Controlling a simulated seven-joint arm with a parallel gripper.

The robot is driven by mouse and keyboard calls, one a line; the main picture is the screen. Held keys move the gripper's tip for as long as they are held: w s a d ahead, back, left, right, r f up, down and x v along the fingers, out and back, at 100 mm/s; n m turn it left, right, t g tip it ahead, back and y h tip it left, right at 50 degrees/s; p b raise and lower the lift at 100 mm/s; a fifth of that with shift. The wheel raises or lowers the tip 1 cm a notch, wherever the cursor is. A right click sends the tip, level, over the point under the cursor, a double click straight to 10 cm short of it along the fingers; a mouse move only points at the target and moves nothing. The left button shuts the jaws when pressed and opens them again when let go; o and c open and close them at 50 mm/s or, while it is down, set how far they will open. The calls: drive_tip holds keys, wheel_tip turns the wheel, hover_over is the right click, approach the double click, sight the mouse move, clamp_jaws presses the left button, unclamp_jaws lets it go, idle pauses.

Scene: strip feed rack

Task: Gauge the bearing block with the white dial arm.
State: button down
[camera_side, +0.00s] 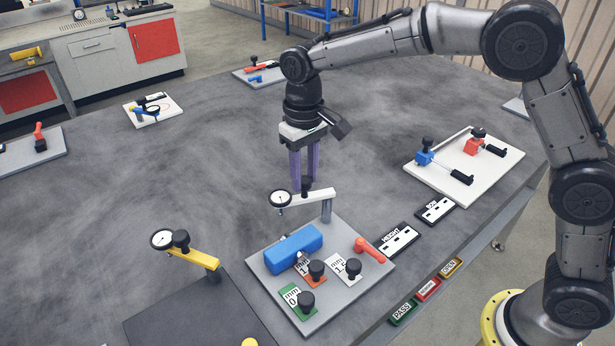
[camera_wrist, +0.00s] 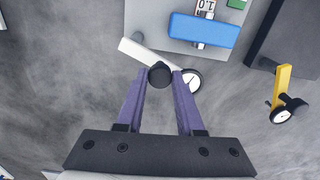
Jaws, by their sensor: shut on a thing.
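The white dial arm (camera_side: 312,197) reaches from a grey post at the far edge of a grey plate (camera_side: 335,296). Its round dial (camera_side: 280,198) hangs out beyond the plate's edge, apart from the blue block, as the wrist view also shows (camera_wrist: 190,80). My gripper (camera_side: 305,186) points down with purple fingers shut on the arm's black knob (camera_wrist: 159,74). A blue block (camera_side: 293,248), which I take for the bearing block, lies on the plate. A pale metal piece shows at its near side.
Green, orange and white tags with black knobs (camera_side: 306,300) and a red lever (camera_side: 369,249) share the plate. A yellow dial arm (camera_side: 194,256) stands on a dark plate at left. Label plates (camera_side: 397,240) lie to the right.

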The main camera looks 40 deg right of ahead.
drive_tip(key=shift+w+d+m, duration=0.5)
drive_tip(key=shift+m, duration=1.15)
drive_tip(key=shift+w+d+m, duration=0.45)
drive_tip(key=shift+d+m, duration=0.05)
drive_tip(key=shift+m, duration=1.1)
drive_tip(key=shift+w+d+m, duration=0.5)
drive_tip(key=shift+m, duration=1.15)
drive_tip(key=c, duration=0.5)
unclamp_jaws()
drive_tip(key=shift+r, duration=6.9)
